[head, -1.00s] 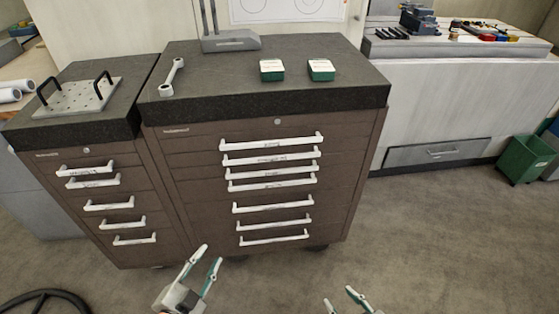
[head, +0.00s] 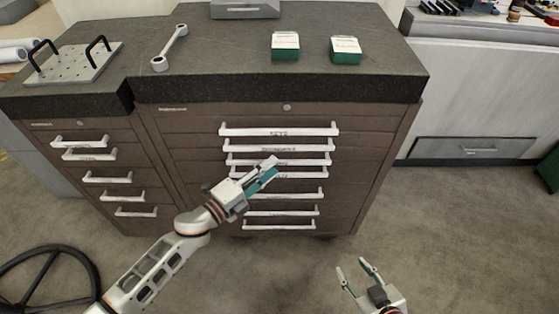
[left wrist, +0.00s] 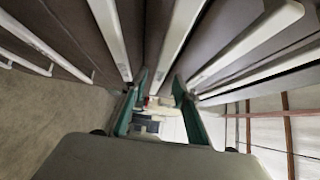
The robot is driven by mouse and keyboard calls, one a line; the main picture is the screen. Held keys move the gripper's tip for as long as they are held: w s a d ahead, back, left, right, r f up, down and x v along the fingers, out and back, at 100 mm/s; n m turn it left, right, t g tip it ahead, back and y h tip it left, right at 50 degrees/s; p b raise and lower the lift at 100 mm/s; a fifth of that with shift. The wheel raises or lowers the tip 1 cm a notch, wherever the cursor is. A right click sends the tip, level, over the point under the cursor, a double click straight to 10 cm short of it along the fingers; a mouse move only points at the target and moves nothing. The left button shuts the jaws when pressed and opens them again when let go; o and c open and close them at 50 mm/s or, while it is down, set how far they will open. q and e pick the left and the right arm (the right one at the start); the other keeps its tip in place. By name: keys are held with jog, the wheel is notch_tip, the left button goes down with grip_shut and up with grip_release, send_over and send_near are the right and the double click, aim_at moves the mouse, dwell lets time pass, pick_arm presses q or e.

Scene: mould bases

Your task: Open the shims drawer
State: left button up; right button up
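The wide brown cabinet (head: 180,140) has a column of closed drawers with white bar handles. The top handle (head: 279,131) seems to read "KEYS"; the labels below are too small or covered, so I cannot tell which drawer is shims. My left gripper (head: 271,170) is in front of the middle drawers and hides part of the third handle (head: 312,159) and the fourth handle (head: 305,174). In the left wrist view its fingers (left wrist: 158,100) are apart, with a white handle (left wrist: 181,35) running towards the gap; contact is unclear. My right gripper (head: 356,270) is open and empty, low over the floor.
A narrower cabinet (head: 70,180) with closed drawers stands on the left. On the dark top lie a wrench (head: 172,46) and two green boxes (head: 285,46) (head: 345,50). A black wheel-like ring (head: 45,285) is at lower left. Floor at right is clear.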

aim_at(279, 163)
pick_arm(q)
jog(key=x, duration=0.4)
grip_shut()
pick_arm(e)
jog(key=shift+w+d, duration=0.2)
jog(key=shift+w, duration=0.2)
